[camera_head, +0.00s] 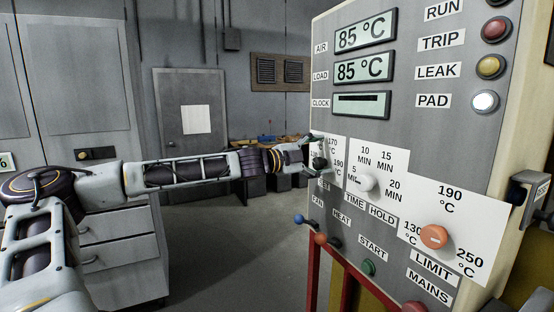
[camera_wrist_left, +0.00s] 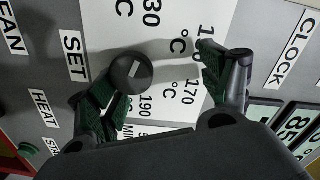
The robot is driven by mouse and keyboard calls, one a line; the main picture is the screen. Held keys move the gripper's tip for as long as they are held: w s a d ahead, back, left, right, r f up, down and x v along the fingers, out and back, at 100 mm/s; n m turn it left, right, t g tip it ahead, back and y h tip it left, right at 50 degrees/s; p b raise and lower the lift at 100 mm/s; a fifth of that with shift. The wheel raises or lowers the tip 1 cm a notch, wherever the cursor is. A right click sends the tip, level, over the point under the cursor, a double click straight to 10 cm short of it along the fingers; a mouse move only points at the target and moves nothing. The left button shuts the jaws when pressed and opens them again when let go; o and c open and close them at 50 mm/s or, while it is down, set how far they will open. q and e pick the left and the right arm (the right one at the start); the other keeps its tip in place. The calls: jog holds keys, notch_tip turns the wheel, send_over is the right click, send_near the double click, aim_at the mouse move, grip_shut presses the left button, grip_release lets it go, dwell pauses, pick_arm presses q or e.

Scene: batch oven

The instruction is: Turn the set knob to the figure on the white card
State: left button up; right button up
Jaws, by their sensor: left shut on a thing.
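The set knob (camera_wrist_left: 131,72) is a dark round knob with a pale pointer line, on a white dial plate (camera_wrist_left: 105,35) above the SET label (camera_wrist_left: 73,55). Figures 170 and 190 are legible on the plate; others are partly covered. In the head view my left gripper (camera_head: 309,156) reaches the panel's left edge and partly hides the knob (camera_head: 319,163). A white card (camera_head: 196,120) hangs on the far door; I cannot read a figure on it.
A drawer cabinet (camera_head: 120,240) stands at left; the floor between is clear.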

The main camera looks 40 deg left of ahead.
pick_arm(q)
jog(key=shift+o, duration=0.4)
jog(key=shift+s+a+r, duration=0.3)
jog(key=shift+s+r, duration=0.15)
jog(key=shift+r, duration=0.15)
jog(key=shift+s+a+r, duration=0.3)
jog(key=shift+s+r, duration=0.15)
jog(key=shift+r, duration=0.15)
jog(key=shift+s+f, duration=0.1)
jog(key=shift+s, duration=0.1)
jog(key=shift+b+v, duration=0.4)
jog(key=shift+v, duration=0.6)
jog(key=shift+c, duration=0.6)
jog(key=d+f+b+v, duration=0.1)
jog(key=b+v, duration=0.4)
jog(key=v, duration=0.6)
jog(key=shift+s+f+b, duration=0.2)
jog(key=shift+s+b, duration=0.2)
